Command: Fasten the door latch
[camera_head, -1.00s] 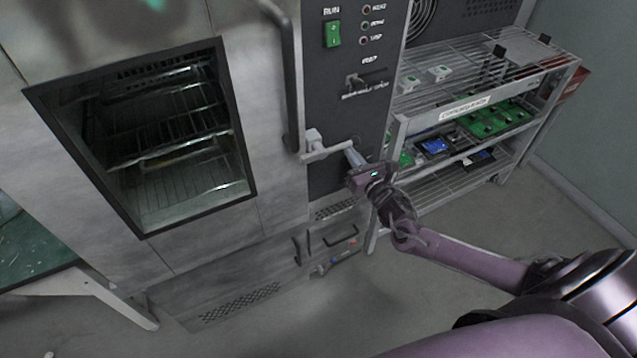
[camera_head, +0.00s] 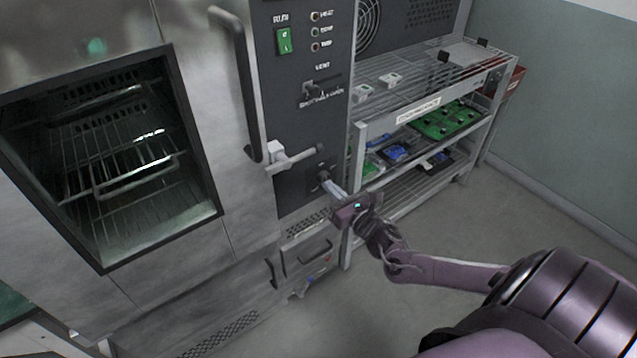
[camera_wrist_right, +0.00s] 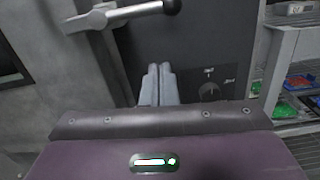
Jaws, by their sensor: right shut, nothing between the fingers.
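The door latch (camera_head: 296,161) is a light metal lever with a dark round knob at its right end. It sits roughly level at the door's right edge, below the long dark door handle (camera_head: 237,85). The latch also shows at the top of the right wrist view (camera_wrist_right: 122,13). My right gripper (camera_head: 327,184) is just below the knob end, apart from it, in front of the dark control panel. In the right wrist view its two grey fingers (camera_wrist_right: 159,84) are together with nothing between them. My left gripper is not in view.
The oven door has a large window (camera_head: 110,165) with wire racks behind it. The control panel has a green switch (camera_head: 284,41), and a dial (camera_wrist_right: 209,91) sits right of my fingers. A wire shelf (camera_head: 425,125) with circuit boards stands at the right. Floor is clear in front.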

